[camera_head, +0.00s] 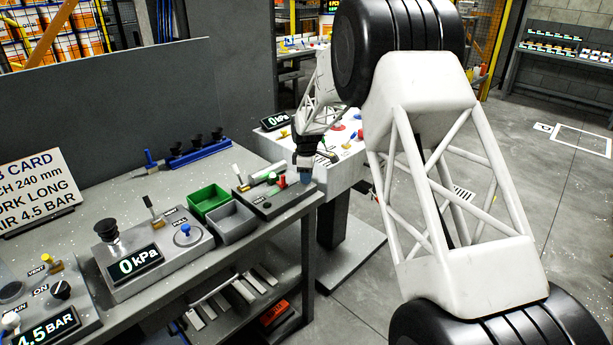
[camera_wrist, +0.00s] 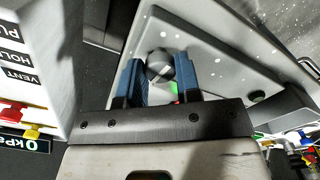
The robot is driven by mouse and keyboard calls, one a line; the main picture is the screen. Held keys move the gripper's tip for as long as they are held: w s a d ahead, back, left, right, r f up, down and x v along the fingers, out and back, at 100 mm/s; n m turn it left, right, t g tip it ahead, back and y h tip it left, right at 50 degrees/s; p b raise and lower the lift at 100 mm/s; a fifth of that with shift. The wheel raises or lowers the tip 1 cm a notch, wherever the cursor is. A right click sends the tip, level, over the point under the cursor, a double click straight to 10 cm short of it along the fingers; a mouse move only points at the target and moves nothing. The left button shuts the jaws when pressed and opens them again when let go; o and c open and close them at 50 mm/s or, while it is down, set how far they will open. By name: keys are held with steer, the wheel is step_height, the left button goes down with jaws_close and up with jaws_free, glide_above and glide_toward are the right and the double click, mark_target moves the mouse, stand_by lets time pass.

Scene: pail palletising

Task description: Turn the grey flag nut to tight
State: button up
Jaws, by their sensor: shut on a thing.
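My gripper (camera_head: 306,179) is at the right end of the workbench, low over a dark fixture plate (camera_head: 262,203). In the wrist view its two blue fingers (camera_wrist: 160,66) are on either side of a dark grey round piece with a lighter band across it, which looks like the grey flag nut (camera_wrist: 158,67). The gripper is shut on it. The nut's flag angle cannot be read clearly. A small green part (camera_wrist: 173,91) shows between the fingers below the nut. In the head view the nut is hidden by my gripper.
Red and green parts stand on the fixture beside my gripper. A green bin (camera_head: 208,199) and a grey bin (camera_head: 233,224) sit to its left. A white control box (camera_head: 345,143) with coloured knobs stands close behind. A 0 kPa panel (camera_head: 160,255) is further left.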

stand_by(0.4)
steer(key=o, duration=0.9)
steer(key=shift+r, duration=3.9)
